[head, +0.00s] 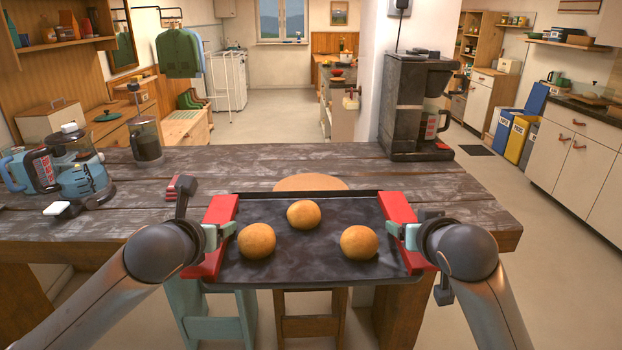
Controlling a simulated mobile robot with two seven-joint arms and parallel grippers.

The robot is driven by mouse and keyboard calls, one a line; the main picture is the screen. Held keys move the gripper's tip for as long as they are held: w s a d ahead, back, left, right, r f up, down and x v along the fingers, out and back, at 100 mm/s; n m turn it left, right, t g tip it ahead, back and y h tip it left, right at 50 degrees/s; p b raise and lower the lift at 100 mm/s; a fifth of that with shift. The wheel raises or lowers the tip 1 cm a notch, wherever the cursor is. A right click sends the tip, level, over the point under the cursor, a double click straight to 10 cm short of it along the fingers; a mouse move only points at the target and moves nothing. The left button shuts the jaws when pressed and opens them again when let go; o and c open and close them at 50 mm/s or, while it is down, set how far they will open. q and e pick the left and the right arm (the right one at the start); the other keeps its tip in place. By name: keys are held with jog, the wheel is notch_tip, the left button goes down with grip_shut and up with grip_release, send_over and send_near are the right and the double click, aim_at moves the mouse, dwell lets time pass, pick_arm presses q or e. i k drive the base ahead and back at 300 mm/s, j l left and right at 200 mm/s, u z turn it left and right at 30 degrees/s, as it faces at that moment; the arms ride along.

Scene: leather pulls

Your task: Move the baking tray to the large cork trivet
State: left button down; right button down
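The baking tray (308,226) is dark and rectangular, with a red grip at each short end. Three round golden buns (304,214) sit on it. The tray appears level, at the table's near edge, with stools visible below its front rim. My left gripper (222,234) is at the tray's left red grip and appears shut on it. My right gripper (400,233) is at the right red grip and appears shut on it. The round cork trivet (310,182) lies on the table just beyond the tray; its near part is hidden behind the tray.
The worn wooden table (240,170) has free room on both sides of the trivet. A coffee machine (410,105) stands at the back right. Stools (310,315) are below the tray.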

aim_at(311, 189)
jog(key=i, duration=0.85)
